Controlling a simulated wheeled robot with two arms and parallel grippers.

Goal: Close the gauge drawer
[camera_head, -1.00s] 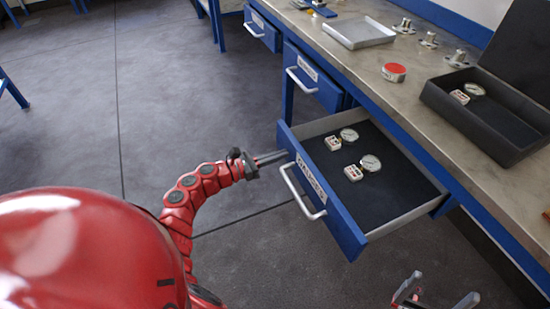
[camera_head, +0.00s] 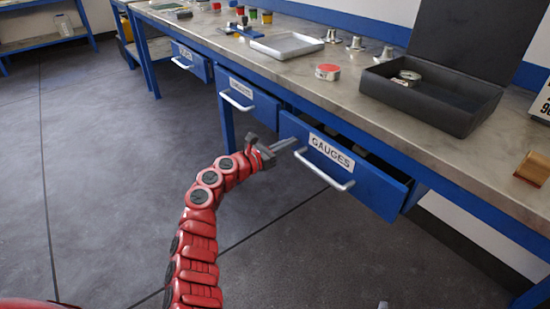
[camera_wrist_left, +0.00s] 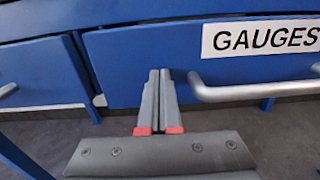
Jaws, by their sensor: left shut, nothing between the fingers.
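The gauge drawer (camera_head: 345,170) has a blue front with a "GAUGES" label and a silver bar handle (camera_head: 325,172). It stands partly open, its front out from the bench, with a dark strip of its inside showing behind the front. The drawer's contents are mostly hidden. My left gripper (camera_head: 290,145) is shut and empty, its fingertips at the left part of the drawer front, beside the handle's left end. In the left wrist view the shut fingers (camera_wrist_left: 159,95) point at the blue front (camera_wrist_left: 140,60), left of the handle (camera_wrist_left: 250,92); contact cannot be told. Only a small tip of my right gripper (camera_head: 383,304) shows.
Two other labelled drawers (camera_head: 250,100) (camera_head: 190,62) sit to the left, near shut. On the bench (camera_head: 420,140) are an open black case (camera_head: 430,97), a red-topped tin (camera_head: 328,72), a metal tray (camera_head: 287,46) and flanged parts. The floor in front is clear.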

